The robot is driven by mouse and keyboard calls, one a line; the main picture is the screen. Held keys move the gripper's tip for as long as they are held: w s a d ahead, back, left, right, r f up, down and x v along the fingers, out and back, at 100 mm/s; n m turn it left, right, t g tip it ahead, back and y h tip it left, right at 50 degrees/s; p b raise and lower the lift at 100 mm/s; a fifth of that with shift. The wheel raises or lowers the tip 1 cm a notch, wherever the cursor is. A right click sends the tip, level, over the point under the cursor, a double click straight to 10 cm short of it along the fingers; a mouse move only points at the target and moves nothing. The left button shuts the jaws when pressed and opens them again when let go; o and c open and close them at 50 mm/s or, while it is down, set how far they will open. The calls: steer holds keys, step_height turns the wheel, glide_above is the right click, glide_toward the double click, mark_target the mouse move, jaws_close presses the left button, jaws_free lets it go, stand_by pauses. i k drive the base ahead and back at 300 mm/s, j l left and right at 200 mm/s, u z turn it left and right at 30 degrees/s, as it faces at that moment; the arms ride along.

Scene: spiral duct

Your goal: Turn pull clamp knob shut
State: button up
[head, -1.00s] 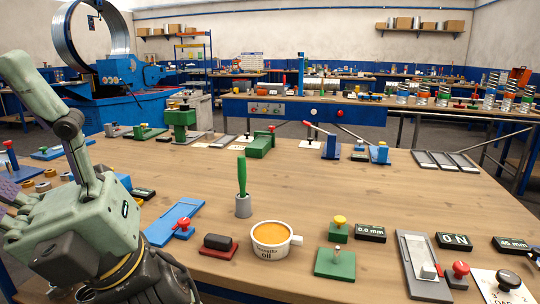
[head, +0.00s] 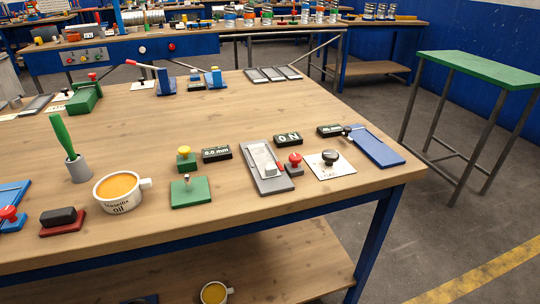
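Several knobs stand on the wooden bench, and I cannot tell for sure which one is the pull clamp knob. A black knob (head: 330,157) stands on a white plate (head: 338,171) with small, unreadable lettering. A red knob (head: 295,159) stands beside a grey slide plate (head: 268,182). A yellow knob (head: 184,151) tops a green block (head: 186,163). Another red knob (head: 9,213) is at the far left on a blue plate (head: 14,193). A blue plate (head: 378,148) with a small dark fitting lies at the right edge. My gripper is not in view.
An orange-filled cup (head: 119,192), a green-handled tool in a grey holder (head: 78,168) and dark displays (head: 288,139) stand on the bench. The bench's right edge (head: 405,180) is close. A green-topped stand (head: 480,68) is at right, with open floor (head: 440,220) between.

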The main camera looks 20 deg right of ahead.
mark_target(295, 158)
steer(key=i+l+z, duration=0.15)
steer(key=l, duration=0.3)
steer(key=i+l+z, duration=0.15)
steer(key=l, duration=0.25)
steer(key=i+l+z, duration=0.15)
steer(key=l, duration=0.25)
